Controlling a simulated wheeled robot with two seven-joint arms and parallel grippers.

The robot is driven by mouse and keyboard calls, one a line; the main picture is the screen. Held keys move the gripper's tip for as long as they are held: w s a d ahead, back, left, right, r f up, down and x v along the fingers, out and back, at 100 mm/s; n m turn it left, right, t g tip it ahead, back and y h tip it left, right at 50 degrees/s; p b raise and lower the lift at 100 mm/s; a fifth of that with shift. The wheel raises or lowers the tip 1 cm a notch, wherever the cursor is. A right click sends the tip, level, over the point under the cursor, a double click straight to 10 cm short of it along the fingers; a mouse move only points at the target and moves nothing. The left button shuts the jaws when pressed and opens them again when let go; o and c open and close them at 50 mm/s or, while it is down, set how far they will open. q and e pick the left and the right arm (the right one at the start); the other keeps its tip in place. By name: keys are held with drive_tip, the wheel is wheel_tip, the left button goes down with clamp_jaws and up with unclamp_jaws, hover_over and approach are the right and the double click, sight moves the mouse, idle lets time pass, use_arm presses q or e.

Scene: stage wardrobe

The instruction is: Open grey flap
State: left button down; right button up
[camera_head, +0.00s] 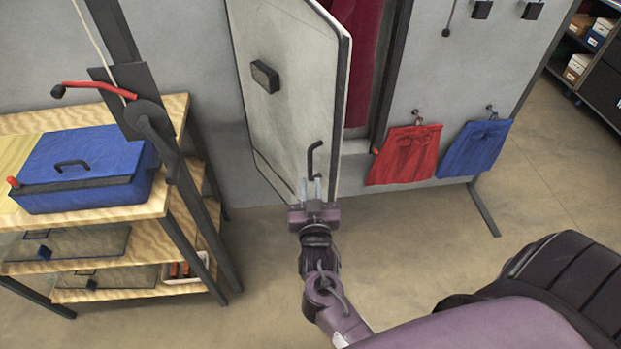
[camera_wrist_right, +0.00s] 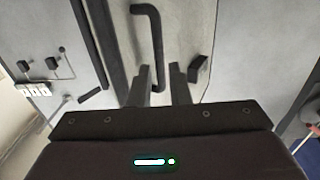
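The grey flap (camera_head: 290,70) stands partly open on the grey wall panel, swung out from an opening with a dark red cloth behind it. It has a black bar handle (camera_head: 312,160) near its lower right edge and a black block on its face. My right gripper (camera_head: 311,190) is just below the handle. In the right wrist view the fingers (camera_wrist_right: 162,82) are spread with the lower end of the handle (camera_wrist_right: 150,45) between or just beyond them; contact cannot be told. My left gripper is not in view.
A wooden shelf bench (camera_head: 180,120) with a blue lidded box (camera_head: 85,165) stands at left. A red cloth (camera_head: 405,155) and a blue cloth (camera_head: 474,148) hang on the panel at right.

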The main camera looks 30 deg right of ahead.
sight(322, 175)
drive_tip(key=shift+s+a, duration=0.1)
drive_tip(key=shift+s, duration=0.1)
drive_tip(key=shift+c, duration=0.4)
drive_tip(key=shift+c, duration=1.1)
drive_tip(key=shift+s+d+f+m, duration=0.15)
drive_tip(key=shift+s+d+m, duration=0.05)
drive_tip(key=shift+m, duration=0.2)
clamp_jaws()
drive_tip(key=s+d+m+t+y+b, duration=0.1)
drive_tip(key=s+m+y+b, duration=0.15)
drive_tip(key=m, duration=0.45)
drive_tip(key=s+d+m+y+b, duration=0.1)
drive_tip(key=s+d+m+y, duration=0.15)
drive_tip(key=m, duration=0.55)
drive_tip(key=shift+h, duration=0.5)
drive_tip(key=w, duration=0.3)
drive_tip(key=w+p, duration=0.1)
drive_tip(key=w, duration=0.2)
drive_tip(key=w+d+p, duration=0.1)
drive_tip(key=w, duration=0.2)
drive_tip(key=shift+f, duration=0.2)
